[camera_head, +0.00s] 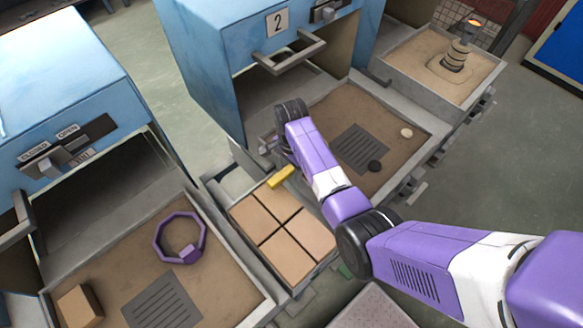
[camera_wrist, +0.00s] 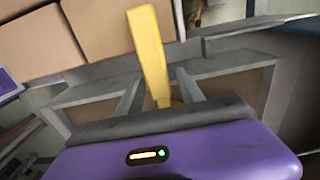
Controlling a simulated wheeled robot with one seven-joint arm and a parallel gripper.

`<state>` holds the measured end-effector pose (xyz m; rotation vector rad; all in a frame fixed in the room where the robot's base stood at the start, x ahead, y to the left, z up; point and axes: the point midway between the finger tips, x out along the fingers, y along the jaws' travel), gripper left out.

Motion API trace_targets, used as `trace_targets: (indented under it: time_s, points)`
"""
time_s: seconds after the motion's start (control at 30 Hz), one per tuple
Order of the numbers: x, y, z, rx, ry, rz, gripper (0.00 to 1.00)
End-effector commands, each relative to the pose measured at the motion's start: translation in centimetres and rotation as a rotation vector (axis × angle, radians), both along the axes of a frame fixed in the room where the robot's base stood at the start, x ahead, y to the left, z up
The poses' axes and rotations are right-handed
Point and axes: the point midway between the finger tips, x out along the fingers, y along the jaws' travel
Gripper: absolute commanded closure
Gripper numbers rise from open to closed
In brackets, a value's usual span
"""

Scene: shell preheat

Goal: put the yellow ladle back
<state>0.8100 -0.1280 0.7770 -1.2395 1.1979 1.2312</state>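The yellow ladle (camera_head: 281,177) shows in the head view as a short yellow bar at the back edge of a block of brown boxes, beside my arm. Its bowl cannot be made out. In the wrist view its yellow handle (camera_wrist: 149,45) runs between the two grey fingers of my gripper (camera_wrist: 159,82). The fingers stand apart on either side of the handle, with a visible gap on the right. The lower end of the handle is partly hidden by my gripper body. My gripper's fingers are not clear in the head view.
Brown boxes (camera_head: 290,257) fill a grey-framed tray. A sandy drawer (camera_head: 225,285) at left holds a purple ring (camera_head: 160,240) and a brown block (camera_head: 80,307). Another drawer (camera_head: 330,100) holds two small discs. Blue cabinets (camera_head: 215,60) stand behind. A burner stand (camera_head: 455,57) is at upper right.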

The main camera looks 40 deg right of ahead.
Motion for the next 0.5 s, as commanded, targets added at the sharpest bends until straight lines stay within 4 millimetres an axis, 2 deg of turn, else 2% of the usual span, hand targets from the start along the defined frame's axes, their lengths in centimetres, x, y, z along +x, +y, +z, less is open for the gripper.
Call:
trace_targets:
  time_s: [0.3, 0.5]
  points:
    - [0.0, 0.0, 0.1, 0.0, 0.0, 0.0, 0.53]
    - [0.1, 0.0, 1.9, -0.001, -0.002, 0.0, 0.53]
